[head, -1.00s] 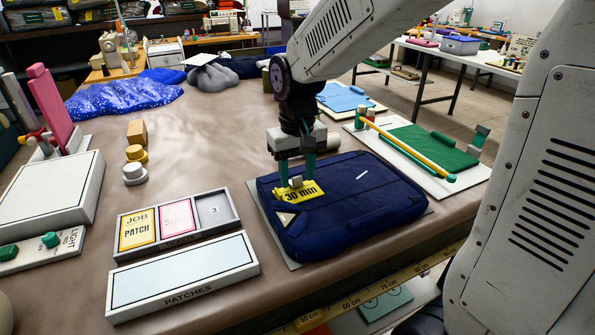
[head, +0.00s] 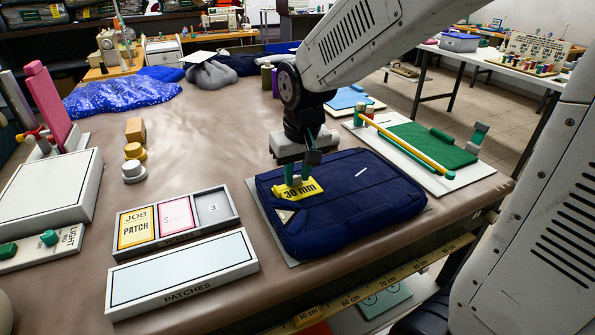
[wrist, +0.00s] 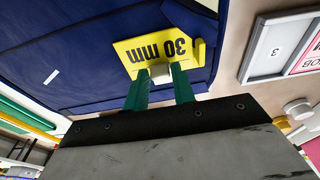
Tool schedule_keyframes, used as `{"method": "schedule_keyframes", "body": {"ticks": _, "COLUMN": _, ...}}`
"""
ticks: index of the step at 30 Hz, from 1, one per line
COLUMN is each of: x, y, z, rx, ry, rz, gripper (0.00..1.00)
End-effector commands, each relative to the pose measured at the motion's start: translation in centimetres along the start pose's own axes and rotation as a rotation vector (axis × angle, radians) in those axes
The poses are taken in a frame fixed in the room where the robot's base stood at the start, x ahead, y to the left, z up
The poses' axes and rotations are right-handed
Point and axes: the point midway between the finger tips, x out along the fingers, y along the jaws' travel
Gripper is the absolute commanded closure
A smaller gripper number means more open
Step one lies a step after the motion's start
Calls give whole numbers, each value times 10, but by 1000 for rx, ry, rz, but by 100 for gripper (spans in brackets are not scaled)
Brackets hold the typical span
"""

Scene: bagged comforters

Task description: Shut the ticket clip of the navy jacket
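The navy jacket (head: 345,215) lies folded flat on a pale board at the table's front edge. It also shows in the wrist view (wrist: 70,95). A yellow piece marked "30 mm" (head: 299,190) is at its near left part; the wrist view shows it too (wrist: 140,51). My gripper (head: 299,174) is over this piece. In the wrist view its green fingers (wrist: 160,78) stand on both sides of the piece's pale knob and appear closed on it. A small pale triangle (head: 284,216) shows at the jacket's left corner. I cannot make out a separate ticket clip.
Left of the jacket are a card tray (head: 229,206) and a long patches tray (head: 185,277). A green pad (head: 430,143) with a yellow bar (head: 405,145) is at the right. A measuring strip (head: 370,287) runs along the front edge. The table's middle is bare.

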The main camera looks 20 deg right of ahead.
Motion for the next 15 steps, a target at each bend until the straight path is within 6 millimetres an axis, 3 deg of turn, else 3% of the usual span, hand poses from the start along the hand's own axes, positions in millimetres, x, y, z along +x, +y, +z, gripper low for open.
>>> {"method": "schedule_keyframes", "body": {"ticks": 10, "x": -1, "y": 0, "z": 0, "rx": 0, "ry": 0, "rz": 0, "gripper": 56}}
{"method": "schedule_keyframes", "body": {"ticks": 15, "x": -19, "y": 0, "z": -1, "rx": 0, "ry": 4, "rz": 0, "gripper": 56}}
